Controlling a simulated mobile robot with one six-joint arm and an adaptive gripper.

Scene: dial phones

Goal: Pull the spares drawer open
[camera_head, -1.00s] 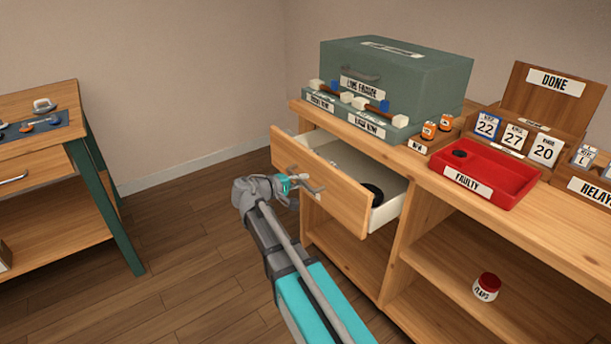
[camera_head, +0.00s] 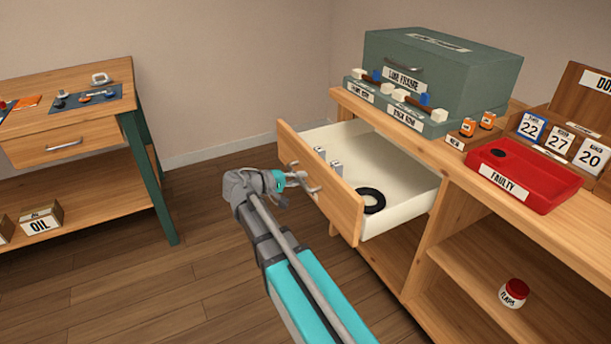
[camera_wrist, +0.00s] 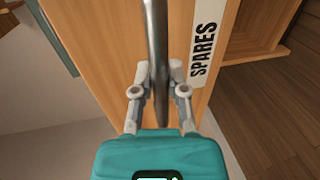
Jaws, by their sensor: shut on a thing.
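The spares drawer (camera_head: 318,185) is a wooden-fronted drawer with a white inside, pulled well out of the wooden bench. A black ring (camera_head: 371,200) and small grey parts (camera_head: 328,160) lie in it. In the wrist view its front carries a SPARES label (camera_wrist: 204,42) and a metal bar handle (camera_wrist: 157,50). My gripper (camera_head: 306,180) is at the drawer front, and in the wrist view its fingers (camera_wrist: 158,92) are closed around the handle, one on each side. The label shows to the right of the fingers.
The green line frame case (camera_head: 450,75) stands on the bench top, with a red faulty tray (camera_head: 525,177) to its right. A red-lidded jar (camera_head: 514,293) sits on the shelf below. Another table (camera_head: 95,115) stands at left. Floor between them is clear.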

